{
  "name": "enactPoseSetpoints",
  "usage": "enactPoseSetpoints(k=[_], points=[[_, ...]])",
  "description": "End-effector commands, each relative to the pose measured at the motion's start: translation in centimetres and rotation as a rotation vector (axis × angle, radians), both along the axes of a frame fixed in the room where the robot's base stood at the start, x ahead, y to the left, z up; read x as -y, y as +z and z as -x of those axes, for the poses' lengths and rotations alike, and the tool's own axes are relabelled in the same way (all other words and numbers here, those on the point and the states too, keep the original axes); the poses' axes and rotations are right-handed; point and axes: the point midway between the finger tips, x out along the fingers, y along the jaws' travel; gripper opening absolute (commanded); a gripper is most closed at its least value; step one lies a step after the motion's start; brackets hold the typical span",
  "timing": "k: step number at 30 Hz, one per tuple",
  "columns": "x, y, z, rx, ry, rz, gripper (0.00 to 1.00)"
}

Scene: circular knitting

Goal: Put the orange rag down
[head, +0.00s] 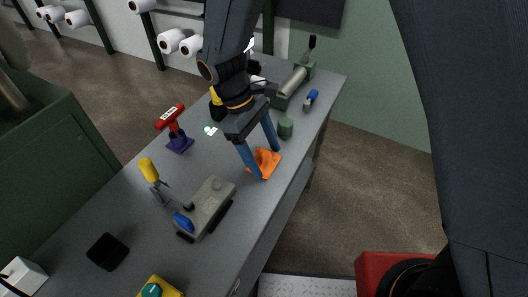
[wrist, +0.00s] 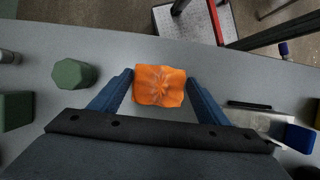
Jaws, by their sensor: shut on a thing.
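The orange rag (head: 264,161) is between the two blue fingers of my gripper (head: 269,165), near the right long edge of the grey workbench (head: 110,207). In the wrist view the rag (wrist: 159,87) is a crumpled square with pinched folds in its middle, and the fingers of my gripper (wrist: 160,84) stand on either side of it. My gripper is shut on the rag and points down. The rag is at or just above the bench top; I cannot tell whether it touches.
A grey metal block device (head: 208,204) with a blue handle lies in front of the rag. A green hexagonal piece (head: 285,129) stands close behind it. Bare bench lies left of the rag.

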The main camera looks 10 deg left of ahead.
Motion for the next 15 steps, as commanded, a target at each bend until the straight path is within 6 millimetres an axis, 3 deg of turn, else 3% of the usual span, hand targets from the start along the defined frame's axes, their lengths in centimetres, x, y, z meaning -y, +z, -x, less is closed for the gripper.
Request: enactPoseSetpoints(k=[7, 8, 11, 15], points=[[0.01, -0.27, 0.00, 0.000, 0.000, 0.001, 0.48], [0.01, -0.30, 0.00, 0.000, 0.000, 0.001, 0.71], [0.01, -0.26, 0.00, 0.000, 0.000, 0.001, 0.88], [0.01, -0.24, 0.01, 0.000, 0.000, 0.001, 0.88]])
